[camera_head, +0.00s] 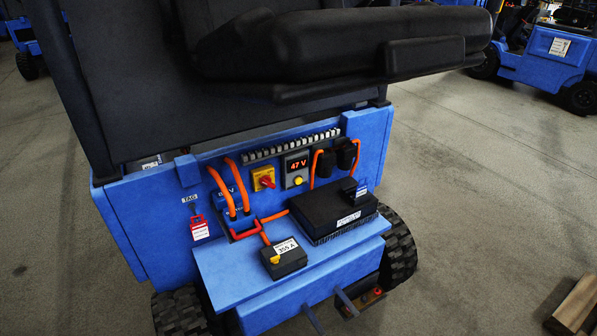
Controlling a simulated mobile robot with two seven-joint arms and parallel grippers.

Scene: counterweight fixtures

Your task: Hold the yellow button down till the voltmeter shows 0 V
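The voltmeter (297,164) is a small panel on the back of the blue truck, and its red digits read 47 V. The yellow button (298,180) is a small round knob just below the display. Nothing touches it. Neither my left nor my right gripper shows in this view.
A red and yellow rotary switch (264,178) sits left of the voltmeter. Orange cables (229,189) run beside it. A black seat (340,45) overhangs above.

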